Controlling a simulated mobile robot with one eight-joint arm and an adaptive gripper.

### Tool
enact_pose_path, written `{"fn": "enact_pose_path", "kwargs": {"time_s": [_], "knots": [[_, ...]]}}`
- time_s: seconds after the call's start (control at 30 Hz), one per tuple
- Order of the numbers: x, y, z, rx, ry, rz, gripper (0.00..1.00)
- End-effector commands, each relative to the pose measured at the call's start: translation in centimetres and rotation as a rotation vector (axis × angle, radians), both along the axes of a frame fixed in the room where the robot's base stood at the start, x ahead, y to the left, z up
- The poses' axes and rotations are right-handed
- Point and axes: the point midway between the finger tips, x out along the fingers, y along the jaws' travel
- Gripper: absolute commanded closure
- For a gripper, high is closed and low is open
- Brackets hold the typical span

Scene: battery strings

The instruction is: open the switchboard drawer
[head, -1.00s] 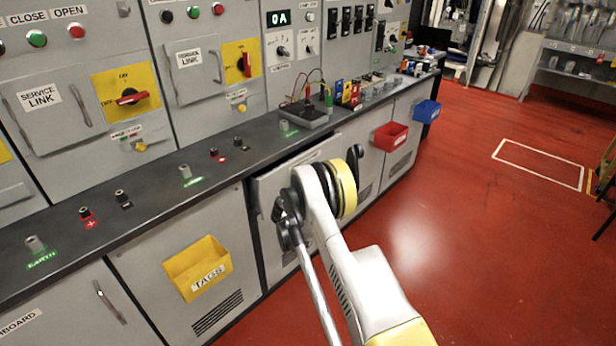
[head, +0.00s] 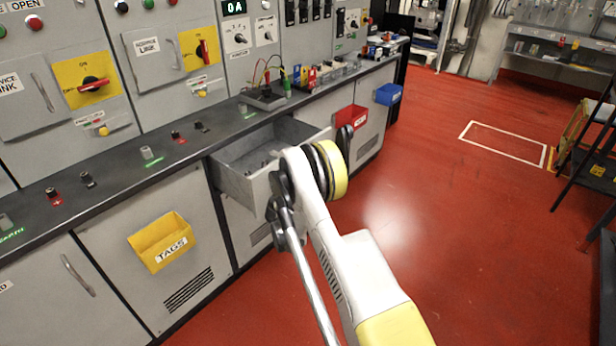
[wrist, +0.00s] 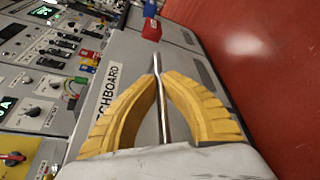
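The switchboard drawer (head: 240,185) is a grey metal drawer under the dark counter. It stands pulled out, and its inside shows, with small dark items that I cannot make out. In the wrist view its front panel (wrist: 118,68) carries a label of which "CHBOARD" can be read. My gripper (wrist: 158,80) has two yellow fingers whose tips meet around the drawer's metal bar handle (wrist: 163,110). In the head view my arm hides the gripper, the handle and most of the drawer front.
A yellow TAGS bin (head: 163,242) hangs on the cabinet left of the drawer. A red bin (head: 350,120) and a blue bin (head: 388,94) hang to the right. A meter with leads (head: 262,97) sits on the counter above. The red floor (head: 440,220) at right is clear.

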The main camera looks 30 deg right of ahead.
Motion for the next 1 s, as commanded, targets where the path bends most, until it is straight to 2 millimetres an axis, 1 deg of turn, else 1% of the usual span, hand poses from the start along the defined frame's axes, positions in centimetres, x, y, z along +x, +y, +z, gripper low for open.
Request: {"fn": "enact_pose_path", "kwargs": {"time_s": [0.33,0.4,0.43,0.77,0.87,1.0], "knots": [[0.0,0.0,-0.1,0.002,0.0,-0.001,1.0],[0.0,0.0,-0.1,0.002,0.0,-0.001,0.74],[0.0,0.0,-0.1,0.002,0.0,-0.001,0.68],[-0.1,0.2,0.0,0.0,0.0,0.0,0.68],[-0.6,0.9,0.2,0.0,0.0,0.002,0.68],[-2.4,3.1,0.8,0.0,0.001,0.003,0.68]]}}
